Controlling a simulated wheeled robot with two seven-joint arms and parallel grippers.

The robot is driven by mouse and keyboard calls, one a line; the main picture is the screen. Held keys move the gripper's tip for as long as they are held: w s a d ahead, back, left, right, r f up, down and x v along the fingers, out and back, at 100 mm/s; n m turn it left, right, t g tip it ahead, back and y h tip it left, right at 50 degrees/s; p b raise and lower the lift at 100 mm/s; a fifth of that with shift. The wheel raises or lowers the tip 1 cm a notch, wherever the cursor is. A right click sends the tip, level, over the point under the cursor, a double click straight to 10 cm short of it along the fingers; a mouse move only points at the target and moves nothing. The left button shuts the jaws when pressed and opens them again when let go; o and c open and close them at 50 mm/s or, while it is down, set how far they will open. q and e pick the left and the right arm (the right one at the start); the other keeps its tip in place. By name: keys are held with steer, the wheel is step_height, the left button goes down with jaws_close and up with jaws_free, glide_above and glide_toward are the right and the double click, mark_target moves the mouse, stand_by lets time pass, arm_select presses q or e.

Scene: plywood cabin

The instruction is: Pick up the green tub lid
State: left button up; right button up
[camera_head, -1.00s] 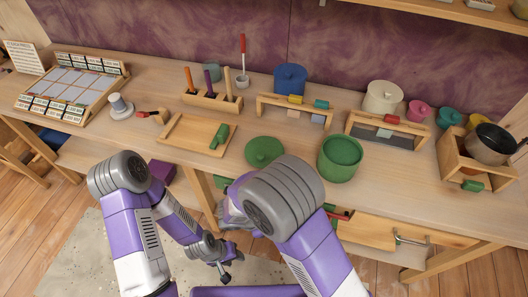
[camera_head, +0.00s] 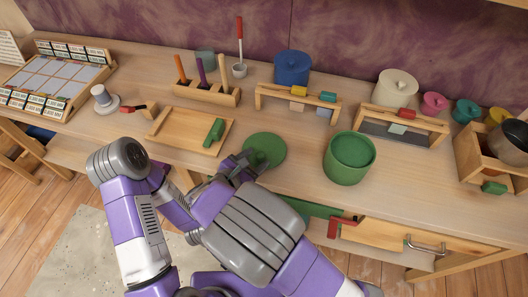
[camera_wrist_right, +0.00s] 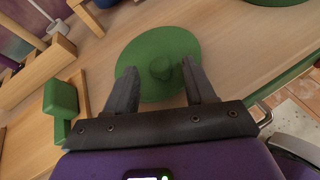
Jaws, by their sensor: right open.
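The green tub lid (camera_head: 267,148) lies flat on the table, left of the open green tub (camera_head: 350,158). My right gripper (camera_head: 245,158) is at the lid's left near edge in the head view. In the right wrist view the lid (camera_wrist_right: 160,38) is a round disc with a small knob in its middle. The open fingers of my right gripper (camera_wrist_right: 160,72) appear on either side of the knob, with a gap to it; their height over the lid is hard to judge. My left gripper is hidden; only the left arm shows.
A wooden tray (camera_head: 180,136) with a green block (camera_head: 214,131) stands left of the lid. Behind are a peg stand (camera_head: 212,95), a blue pot (camera_head: 292,67) and a small wooden frame (camera_head: 298,103). Bare table lies between lid and frame.

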steer(key=shift+w+d+f, duration=0.25)
steer(key=shift+w+d, duration=0.15)
steer(key=shift+w, duration=0.15)
steer(key=shift+c, duration=0.5)
jaws_close()
steer(key=shift+r, duration=0.1)
